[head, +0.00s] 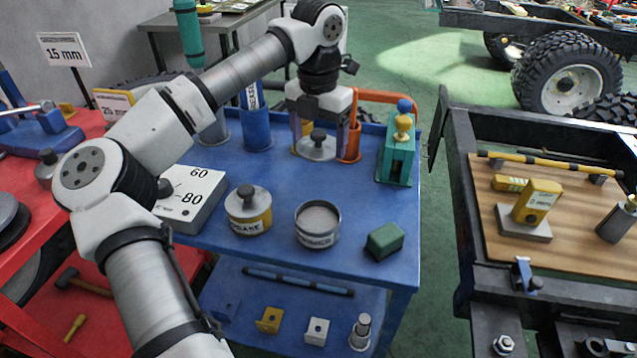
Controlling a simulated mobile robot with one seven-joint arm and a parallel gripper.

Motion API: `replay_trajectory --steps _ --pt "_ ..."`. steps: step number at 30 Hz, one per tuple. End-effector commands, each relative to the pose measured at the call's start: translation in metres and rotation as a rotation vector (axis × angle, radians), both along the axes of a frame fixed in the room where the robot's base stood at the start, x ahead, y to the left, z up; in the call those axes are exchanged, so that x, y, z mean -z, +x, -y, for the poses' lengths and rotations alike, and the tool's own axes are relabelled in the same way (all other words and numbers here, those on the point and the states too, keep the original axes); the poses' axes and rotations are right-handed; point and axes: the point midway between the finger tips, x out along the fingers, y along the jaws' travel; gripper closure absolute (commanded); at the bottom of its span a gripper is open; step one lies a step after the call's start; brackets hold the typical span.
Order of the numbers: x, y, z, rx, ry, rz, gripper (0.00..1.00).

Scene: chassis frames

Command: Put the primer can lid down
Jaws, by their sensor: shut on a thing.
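The primer can lid (316,150), a grey disc with a dark knob on top, is at the back of the blue cart top (345,255). My gripper (319,140) points down over it, with a finger on each side, and is shut on it. I cannot tell whether the lid touches the cart top or hangs just above it. An open grey can (317,228) stands nearer the front without a lid; its label is hard to read. A lidded yellow-and-white can (249,222) labelled grease stands to its left.
A green block (384,241) lies front right. An orange holder (351,142) and blue holder (256,133) stand close beside my gripper. A grey 60/80 block (188,200) lies left.

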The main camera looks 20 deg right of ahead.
Motion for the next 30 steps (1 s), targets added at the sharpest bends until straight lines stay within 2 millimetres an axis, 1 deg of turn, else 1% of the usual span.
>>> replay_trajectory --steps 1,3,7,9,14,21,24,30 --pt "0.015 0.000 0.000 0.001 -0.001 -0.004 0.45" --pt "0.032 -0.001 0.000 0.000 -0.001 -0.004 0.45" --pt "0.055 -0.001 0.000 0.000 0.000 -0.002 0.45" --pt "0.062 0.000 0.000 -0.001 -0.001 -0.001 0.45" --pt "0.072 0.000 0.000 0.000 -0.001 -0.001 0.45" --pt "0.106 -0.001 0.000 0.000 -0.001 -0.003 0.45" --pt "0.110 0.000 0.000 0.000 -0.001 0.001 0.45" --pt "0.110 0.000 0.000 -0.001 -0.001 0.001 0.45"
